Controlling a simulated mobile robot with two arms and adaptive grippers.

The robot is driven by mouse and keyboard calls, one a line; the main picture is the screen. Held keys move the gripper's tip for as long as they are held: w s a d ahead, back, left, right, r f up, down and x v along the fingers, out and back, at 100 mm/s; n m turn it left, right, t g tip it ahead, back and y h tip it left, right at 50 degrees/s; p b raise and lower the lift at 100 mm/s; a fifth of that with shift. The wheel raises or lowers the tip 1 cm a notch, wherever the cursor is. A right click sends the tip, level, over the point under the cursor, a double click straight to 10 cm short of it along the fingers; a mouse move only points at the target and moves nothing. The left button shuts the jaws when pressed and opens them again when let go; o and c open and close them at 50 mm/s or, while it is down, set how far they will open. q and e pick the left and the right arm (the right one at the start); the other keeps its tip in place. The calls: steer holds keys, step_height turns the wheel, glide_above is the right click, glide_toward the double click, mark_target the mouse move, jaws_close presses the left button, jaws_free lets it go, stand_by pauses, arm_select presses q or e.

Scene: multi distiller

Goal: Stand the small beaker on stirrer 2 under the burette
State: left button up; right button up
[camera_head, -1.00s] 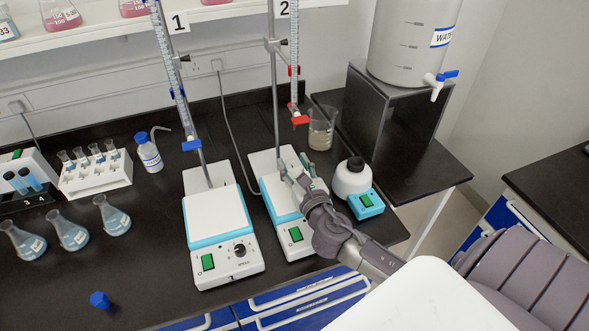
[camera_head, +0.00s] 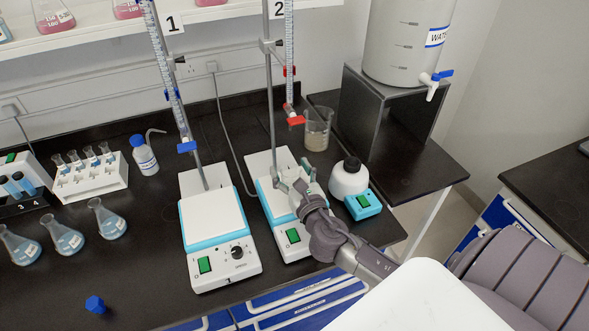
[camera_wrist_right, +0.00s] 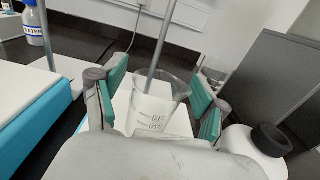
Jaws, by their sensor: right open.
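Stirrer 2 (camera_head: 257,168) is a white and turquoise hotplate with a rod and a burette (camera_head: 288,60) with a red tap above it. My right gripper (camera_head: 294,176) is over its plate, with fingers open. In the right wrist view a clear small beaker (camera_wrist_right: 157,108) with printed marks is between the open green-padded fingers (camera_wrist_right: 160,100), with a gap visible at each side. It appears upright over the white plate; its base is hidden by my gripper. In the head view my gripper mostly hides it. My left gripper is out of view.
A larger beaker (camera_head: 317,130) stands behind stirrer 2. A white bottle (camera_head: 349,178) on a turquoise base is close on its right. Stirrer 1 (camera_head: 213,215) is on its left. A water tank (camera_head: 405,45) stands on a dark stand at back right.

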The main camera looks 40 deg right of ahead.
steer(key=shift+s+a, duration=0.1)
steer(key=shift+s, duration=0.2)
steer(key=b+v, duration=0.3)
steer(key=v, duration=0.7)
steer(key=shift+s+a, duration=0.1)
steer(key=shift+s, duration=0.2)
steer(key=shift+s+a+r, duration=0.1)
steer(key=shift+s, duration=0.25)
